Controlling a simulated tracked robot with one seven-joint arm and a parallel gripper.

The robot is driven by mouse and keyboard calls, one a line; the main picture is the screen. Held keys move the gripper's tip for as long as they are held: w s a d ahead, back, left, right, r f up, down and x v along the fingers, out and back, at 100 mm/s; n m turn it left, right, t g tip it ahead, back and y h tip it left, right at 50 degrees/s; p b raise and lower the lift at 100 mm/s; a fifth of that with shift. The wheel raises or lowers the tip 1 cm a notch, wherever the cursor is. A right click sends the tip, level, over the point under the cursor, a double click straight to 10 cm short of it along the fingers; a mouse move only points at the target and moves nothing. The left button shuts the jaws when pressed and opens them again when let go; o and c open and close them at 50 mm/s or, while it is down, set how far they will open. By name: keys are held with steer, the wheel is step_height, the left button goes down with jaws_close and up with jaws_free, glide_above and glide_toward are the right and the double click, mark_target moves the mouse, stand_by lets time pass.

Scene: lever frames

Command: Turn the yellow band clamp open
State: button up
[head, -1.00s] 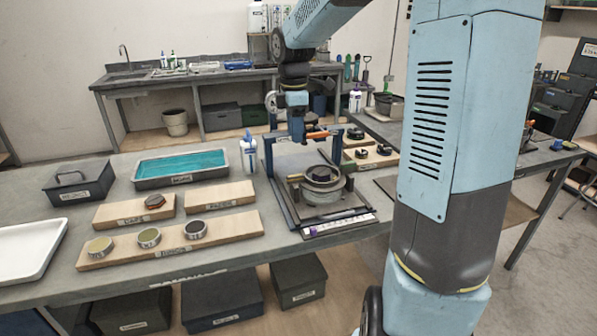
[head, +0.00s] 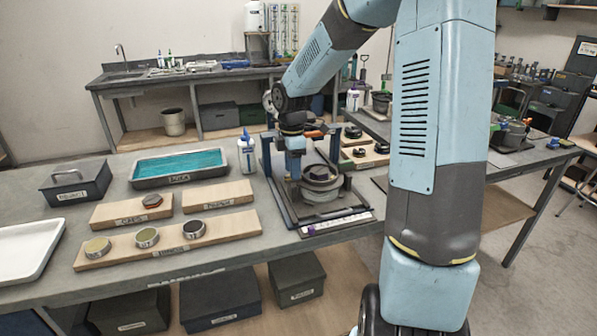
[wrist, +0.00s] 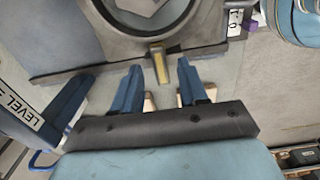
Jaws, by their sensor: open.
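In the wrist view the yellow band clamp (wrist: 157,62) is a short yellow bar that sticks out from the rim of a round grey housing (wrist: 152,12). My gripper (wrist: 161,78) is open, with one blue finger to each side of the bar's line. The bar's end lies just beyond the fingertips, and I cannot tell whether it is between them. In the head view my gripper (head: 295,174) hangs low at the left side of the round dark fixture (head: 319,180). There the yellow bar is hidden by my gripper.
The fixture stands in a blue-posted frame (head: 267,160) with an orange part (head: 314,134) at its top. A white bottle (head: 247,152) stands close to its left. Wooden boards (head: 170,240) with round pieces and a teal-filled tray (head: 180,165) lie further left.

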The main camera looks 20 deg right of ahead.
steer(key=shift+f, duration=0.95)
steer(key=shift+c, duration=0.4)
